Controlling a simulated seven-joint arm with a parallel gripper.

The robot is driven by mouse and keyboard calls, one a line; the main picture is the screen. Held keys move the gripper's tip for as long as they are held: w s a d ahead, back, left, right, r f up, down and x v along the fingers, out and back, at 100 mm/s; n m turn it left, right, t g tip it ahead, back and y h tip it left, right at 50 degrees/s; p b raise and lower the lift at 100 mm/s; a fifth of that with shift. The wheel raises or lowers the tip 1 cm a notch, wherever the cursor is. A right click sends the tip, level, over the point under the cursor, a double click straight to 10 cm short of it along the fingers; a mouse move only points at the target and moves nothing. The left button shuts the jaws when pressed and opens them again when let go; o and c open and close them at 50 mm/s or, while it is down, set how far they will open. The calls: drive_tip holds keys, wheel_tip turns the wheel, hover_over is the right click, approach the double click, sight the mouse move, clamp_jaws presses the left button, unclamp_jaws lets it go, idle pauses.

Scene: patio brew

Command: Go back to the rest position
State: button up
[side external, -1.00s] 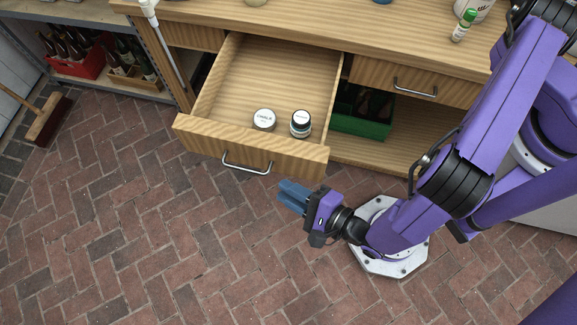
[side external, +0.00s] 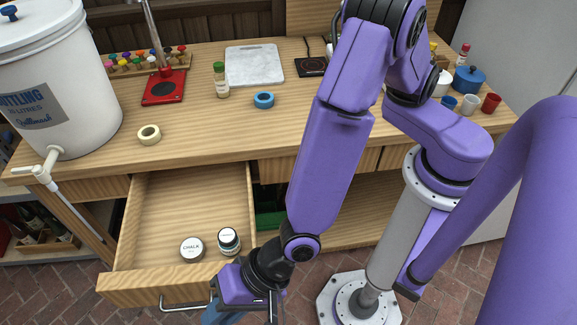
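My gripper (side external: 221,316) is at the bottom edge of the side view, in front of the open drawer and just right of its handle. Its blue fingers are cut off by the picture's edge, so I cannot tell whether they are apart or hold anything. The wooden drawer (side external: 150,284) is pulled out below the worktop. A chalk tin (side external: 192,249) and a small dark-banded jar (side external: 228,241) stand inside it near the front. The drawer's metal handle (side external: 183,307) is partly hidden by my gripper.
Several cups and a blue pot (side external: 468,80) stand at the right.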

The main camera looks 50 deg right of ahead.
drive_tip(key=d+r+n+g+h, duration=0.2)
drive_tip(key=d+r+n+g, duration=0.2)
drive_tip(key=d+r+n, duration=0.8)
drive_tip(key=s+d+r+n+h, duration=0.1)
drive_tip(key=d+n+h, duration=0.1)
drive_tip(key=d, duration=1.1)
drive_tip(key=s+d+r+n+h, duration=0.1)
drive_tip(key=d+n, duration=0.4)
drive_tip(key=d, duration=0.8)
drive_tip(key=shift+d+r+h, duration=0.35)
drive_tip(key=shift+r+h, duration=0.2)
drive_tip(key=shift+h, duration=0.45)
